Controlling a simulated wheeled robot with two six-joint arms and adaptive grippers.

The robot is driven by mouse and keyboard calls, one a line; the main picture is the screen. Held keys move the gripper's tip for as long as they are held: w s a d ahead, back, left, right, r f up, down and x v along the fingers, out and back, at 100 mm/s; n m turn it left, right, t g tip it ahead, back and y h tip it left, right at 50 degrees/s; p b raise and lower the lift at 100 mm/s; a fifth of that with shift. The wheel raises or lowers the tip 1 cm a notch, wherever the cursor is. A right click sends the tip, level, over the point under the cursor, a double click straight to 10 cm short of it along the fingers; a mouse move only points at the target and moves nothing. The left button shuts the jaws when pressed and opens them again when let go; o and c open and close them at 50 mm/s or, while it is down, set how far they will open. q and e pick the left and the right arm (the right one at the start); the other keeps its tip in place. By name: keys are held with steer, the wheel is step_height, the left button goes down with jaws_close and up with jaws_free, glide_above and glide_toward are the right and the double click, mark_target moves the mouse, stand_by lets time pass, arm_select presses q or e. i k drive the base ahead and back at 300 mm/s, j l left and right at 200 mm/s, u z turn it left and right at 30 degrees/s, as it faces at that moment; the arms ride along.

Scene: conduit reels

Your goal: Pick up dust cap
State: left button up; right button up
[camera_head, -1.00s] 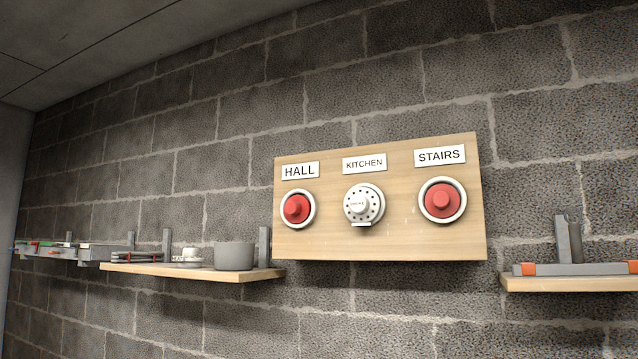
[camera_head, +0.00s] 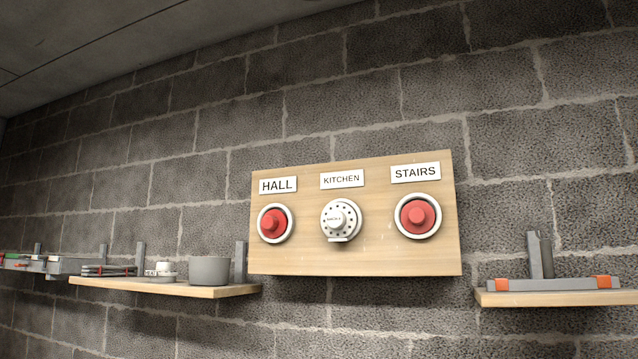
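Two red dust caps sit in white round rings on a wooden board (camera_head: 360,258) on the wall. One dust cap (camera_head: 273,223) is under the HALL label (camera_head: 278,185). The other dust cap (camera_head: 418,215) is under the STAIRS label (camera_head: 416,172). Between them, under the KITCHEN label (camera_head: 342,179), is a white round fitting (camera_head: 341,220) with dark holes around its face. Neither of my grippers shows in the head view.
A wooden shelf (camera_head: 225,291) at lower left holds a grey cup (camera_head: 209,270), a small white round piece (camera_head: 162,277) and dark flat items (camera_head: 108,271). A right shelf (camera_head: 560,298) carries a grey bar (camera_head: 550,284) with orange ends. The space before the board is clear.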

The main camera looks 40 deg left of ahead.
mark_target(274, 222)
steer(key=u, duration=1.35)
